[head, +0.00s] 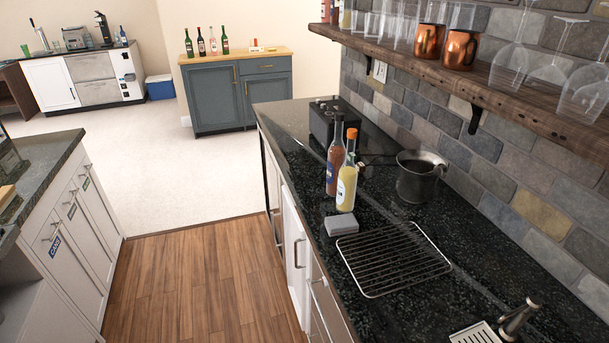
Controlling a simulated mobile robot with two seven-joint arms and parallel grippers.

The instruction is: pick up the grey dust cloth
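A small grey folded block that looks like the dust cloth (341,225) lies flat on the black speckled counter (300,172), near its front edge. It sits just in front of two bottles and beside the far left corner of a wire rack. Nothing covers it. Neither of my grippers shows in the head view.
Close to the cloth stand a yellow bottle (347,186), a brown bottle (335,158), a wire rack (393,259) and a dark metal pot (420,178). A black box (332,122) stands farther back. A wooden shelf (500,85) with glasses overhangs the counter. The wood floor (200,280) is clear.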

